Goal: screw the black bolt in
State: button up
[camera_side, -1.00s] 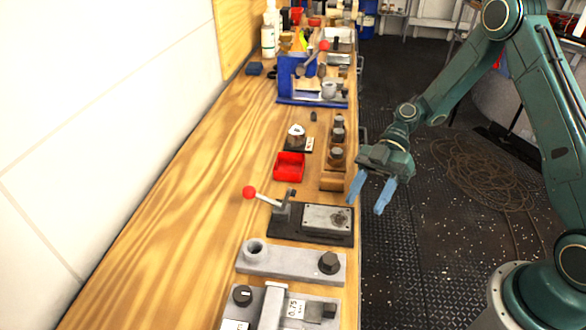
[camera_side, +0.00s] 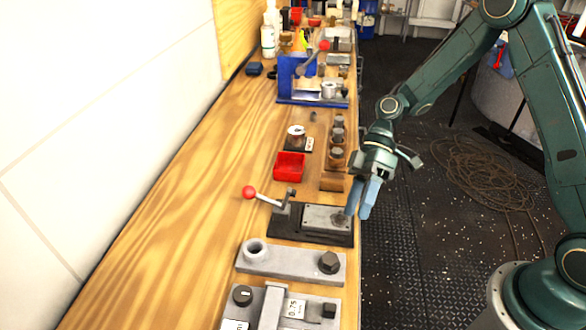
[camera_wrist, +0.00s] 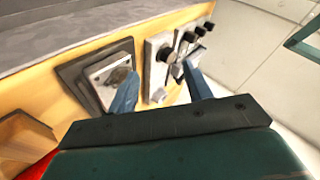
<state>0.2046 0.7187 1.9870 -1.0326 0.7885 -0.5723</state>
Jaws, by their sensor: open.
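A black hex-headed bolt (camera_side: 329,262) stands upright at the right end of a grey plate (camera_side: 290,264) on the bench in the side view. The plate's other end has a raised round socket (camera_side: 255,248). In the wrist view a black head (camera_wrist: 163,54) shows on the grey plate beyond my fingers; how deep the bolt sits is hidden. My gripper (camera_side: 357,212) is open and empty. In the side view its blue fingers point down by the right edge of the clamp fixture, above and beyond the bolt, apart from it. The gripper also shows in the wrist view (camera_wrist: 160,88).
The clamp fixture (camera_side: 264,229) with a red-knobbed lever (camera_side: 249,192) lies beside the grey plate. A red bin (camera_side: 290,166) and a wooden holder (camera_side: 331,182) stand farther back. A gauge block (camera_side: 270,306) is in front. The bench's left side is clear.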

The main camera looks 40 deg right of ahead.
jog(key=m, duration=0.1)
jog(key=a+m+h, duration=0.1)
jog(key=m, duration=0.2)
jog(key=shift+s+a+r, duration=0.1)
jog(key=shift+a, duration=0.15)
jog(key=m, duration=0.1)
jog(key=a+m+h, duration=0.1)
jog(key=m, duration=0.1)
jog(key=m+h, duration=0.1)
jog(key=shift+a+r+m, duration=0.2)
jog(key=shift+r+m, duration=0.05)
jog(key=shift+m, duration=0.15)
jog(key=s+a+r+m+t+h, duration=0.1)
jog(key=r+m, duration=0.4)
jog(key=m, duration=0.9)
jog(key=s+a+r+m+t+h, duration=0.2)
jog(key=a+r+m+h, duration=0.3)
jog(key=m, duration=1)
jog(key=shift+s+a+m+t, duration=0.3)
jog(key=shift+a+t, duration=0.4)
jog(key=shift+t, duration=0.1)
dwell(0.4)
dwell(0.5)
